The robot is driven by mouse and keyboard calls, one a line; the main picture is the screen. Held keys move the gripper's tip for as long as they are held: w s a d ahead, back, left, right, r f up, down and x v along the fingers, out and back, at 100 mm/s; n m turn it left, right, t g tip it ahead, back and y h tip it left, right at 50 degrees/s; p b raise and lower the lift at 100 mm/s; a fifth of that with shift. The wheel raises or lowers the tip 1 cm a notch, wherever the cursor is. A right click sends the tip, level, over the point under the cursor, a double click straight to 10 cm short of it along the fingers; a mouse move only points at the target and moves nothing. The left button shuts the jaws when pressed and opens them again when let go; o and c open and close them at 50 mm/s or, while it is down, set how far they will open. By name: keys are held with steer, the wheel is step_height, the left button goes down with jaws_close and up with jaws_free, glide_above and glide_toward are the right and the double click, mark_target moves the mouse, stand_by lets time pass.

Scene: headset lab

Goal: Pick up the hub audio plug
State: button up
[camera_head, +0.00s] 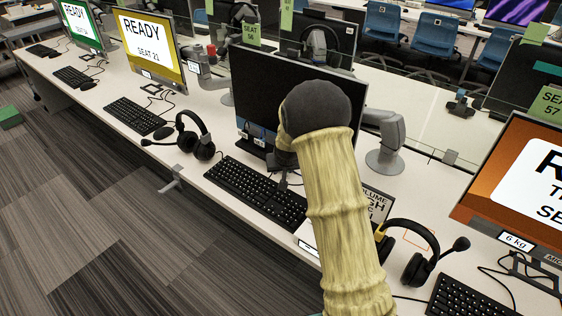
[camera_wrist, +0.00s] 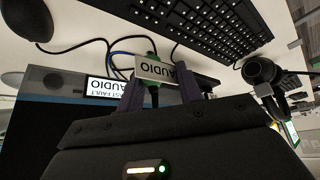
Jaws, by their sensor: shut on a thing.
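In the wrist view my gripper (camera_wrist: 156,88) has its two purple fingers closed around the hub audio plug, at a white tag (camera_wrist: 152,69) reading AUDIO. A bit of green and dark plug body (camera_wrist: 153,88) shows between the fingers; the rest of the plug is hidden by the tag and fingers. I cannot tell whether the plug is seated in a socket or free. Dark and blue cables run beside it. In the head view my gripper (camera_head: 285,160) is in front of the dark monitor (camera_head: 255,90), largely hidden by my arm.
A black keyboard (camera_head: 258,190) lies on the white desk (camera_head: 215,173) under my gripper. Headsets lie to the left (camera_head: 200,146) and right (camera_head: 415,268). An orange monitor (camera_head: 500,165) stands at the right. In the wrist view a mouse (camera_wrist: 28,20) lies at upper left.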

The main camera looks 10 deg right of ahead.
steer(key=shift+s, duration=1.4)
steer(key=shift+r+p, duration=0.95)
steer(key=shift+r, duration=0.55)
